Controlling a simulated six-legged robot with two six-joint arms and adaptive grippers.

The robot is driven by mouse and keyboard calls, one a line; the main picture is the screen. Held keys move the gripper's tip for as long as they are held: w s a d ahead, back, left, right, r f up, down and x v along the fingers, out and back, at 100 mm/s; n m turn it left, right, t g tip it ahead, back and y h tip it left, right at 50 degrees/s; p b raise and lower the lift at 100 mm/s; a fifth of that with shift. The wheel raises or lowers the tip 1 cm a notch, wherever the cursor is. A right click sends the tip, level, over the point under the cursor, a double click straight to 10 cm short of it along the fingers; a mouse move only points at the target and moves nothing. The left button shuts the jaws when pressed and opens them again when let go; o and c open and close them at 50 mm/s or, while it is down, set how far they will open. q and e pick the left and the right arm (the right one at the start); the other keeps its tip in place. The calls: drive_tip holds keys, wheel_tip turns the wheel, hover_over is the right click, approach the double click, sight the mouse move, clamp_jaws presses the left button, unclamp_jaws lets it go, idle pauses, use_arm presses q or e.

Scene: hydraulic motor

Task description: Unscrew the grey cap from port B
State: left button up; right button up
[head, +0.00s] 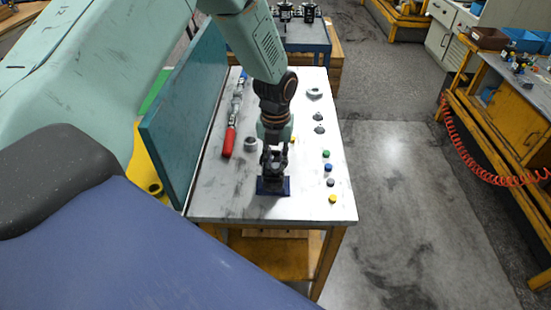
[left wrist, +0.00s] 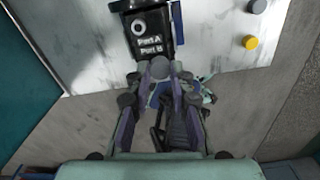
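The hydraulic motor, a black block (left wrist: 152,42) marked "Port A" and "Port B", fills the top of the left wrist view. In the head view it stands on a blue base (head: 273,187) at the table's near end. A pale ring (left wrist: 138,27) shows above the labels. My left gripper (head: 274,160) is over the motor, pointing down. In the left wrist view its fingers (left wrist: 160,77) reach the block's edge below "Port B". A grey round piece (left wrist: 160,67) lies between the fingertips; I cannot tell whether it is the cap or whether it is gripped. My right gripper is out of view.
The pale table (head: 213,185) holds a red-handled tool (head: 229,140), a grey ring-shaped part (head: 250,144), and a row of loose green, blue, grey and yellow caps (head: 332,199) on the right. A teal panel (head: 185,125) stands along the left edge.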

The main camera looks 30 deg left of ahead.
use_arm(q)
clamp_jaws()
drive_tip(key=n+p, duration=0.1)
drive_tip(key=n, duration=0.1)
drive_tip(key=shift+r+n, duration=0.15)
drive_tip(key=shift+n, duration=0.15)
drive_tip(key=n+p, duration=0.1)
drive_tip(key=n, duration=0.2)
